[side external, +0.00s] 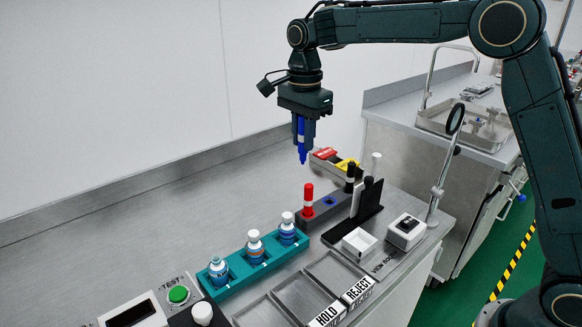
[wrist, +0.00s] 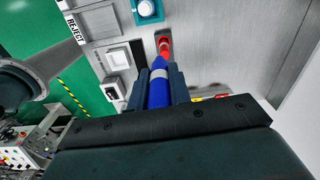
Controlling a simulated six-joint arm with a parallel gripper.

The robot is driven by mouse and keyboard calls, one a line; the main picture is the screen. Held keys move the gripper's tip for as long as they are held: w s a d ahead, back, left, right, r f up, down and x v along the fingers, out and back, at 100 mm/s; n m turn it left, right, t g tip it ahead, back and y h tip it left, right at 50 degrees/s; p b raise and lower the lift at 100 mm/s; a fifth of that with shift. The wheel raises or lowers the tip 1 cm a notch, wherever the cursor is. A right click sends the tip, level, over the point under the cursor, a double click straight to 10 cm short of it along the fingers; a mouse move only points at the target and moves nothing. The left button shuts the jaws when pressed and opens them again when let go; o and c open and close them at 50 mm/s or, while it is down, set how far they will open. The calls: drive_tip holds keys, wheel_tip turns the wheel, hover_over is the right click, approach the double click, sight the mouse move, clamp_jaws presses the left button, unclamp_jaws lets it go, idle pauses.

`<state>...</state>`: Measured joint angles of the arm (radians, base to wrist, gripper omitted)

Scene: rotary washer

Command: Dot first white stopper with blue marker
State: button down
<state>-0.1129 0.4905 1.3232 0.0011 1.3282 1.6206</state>
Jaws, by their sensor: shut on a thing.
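My gripper (side external: 303,130) is shut on the blue marker (side external: 302,153), which points tip down above the bench, clear of everything below. The marker also shows between the fingers in the wrist view (wrist: 159,88). The gripper is up and to the right of the rack. In the wrist view, one stopper (wrist: 147,8) shows at the top edge.
A red marker (side external: 308,199) stands in a dark holder beside an empty blue-ringed hole (side external: 331,202). A black stand (side external: 352,222), a magnifier (side external: 455,118) and HOLD and REJECT trays (side external: 300,294) are nearby. A green TEST button (side external: 179,294) is at front left. The rear left bench is clear.

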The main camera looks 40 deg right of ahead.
drive_tip(key=s+a+f+n, duration=0.2)
drive_tip(key=a+f, duration=0.1)
drive_tip(key=a, duration=0.3)
drive_tip(key=shift+a+f, duration=0.15)
drive_tip(key=shift+f, duration=0.25)
drive_tip(key=shift+f, duration=0.25)
drive_tip(key=shift+f, duration=2.15)
drive_tip(key=shift+f, duration=0.65)
idle(1.5)
wheel_tip(320, 180, up, 7)
idle(1.2)
